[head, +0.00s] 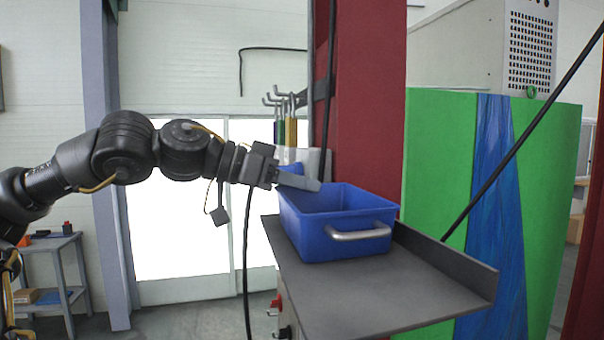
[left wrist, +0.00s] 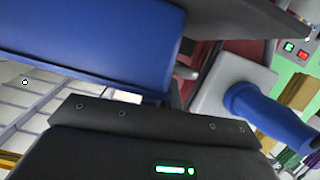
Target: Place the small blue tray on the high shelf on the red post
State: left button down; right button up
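The small blue tray (head: 318,242) stands upright on the dark grey shelf (head: 375,305) beside the red post (head: 368,100). A silver handle (head: 358,235) is on its near side, and the tray looks empty where its inside shows. My left gripper (head: 305,184) is at the tray's far left rim, with a grey finger against or just over it. Contact and finger gap are not clear. In the left wrist view the tray (left wrist: 90,35) fills the upper left, close to the gripper body, and the shelf (left wrist: 245,12) shows at upper right. My right gripper is out of view.
Several hooked tools (head: 287,105) hang left of the post, above a blue-handled white piece (left wrist: 235,95) near my gripper. A black cable hangs below my left wrist. The shelf's front is clear, with a raised lip (head: 450,258) on its right.

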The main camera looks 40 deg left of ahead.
pick_arm(q)
jog(key=c, duration=1.7)
grip_release()
jog(key=shift+d, duration=0.2)
jog(key=shift+a, duration=0.2)
jog(key=shift+s+a, duration=0.1)
jog(key=shift+s, duration=0.05)
jog(key=shift+s+a+r+b, duration=0.1)
jog(key=shift+s+a+b, duration=0.15)
jog(key=shift+b, duration=0.25)
jog(key=shift+b+v, duration=2.15)
jog(key=shift+v, duration=3.3)
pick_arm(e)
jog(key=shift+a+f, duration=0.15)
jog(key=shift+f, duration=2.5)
pick_arm(q)
jog(key=shift+d, duration=0.1)
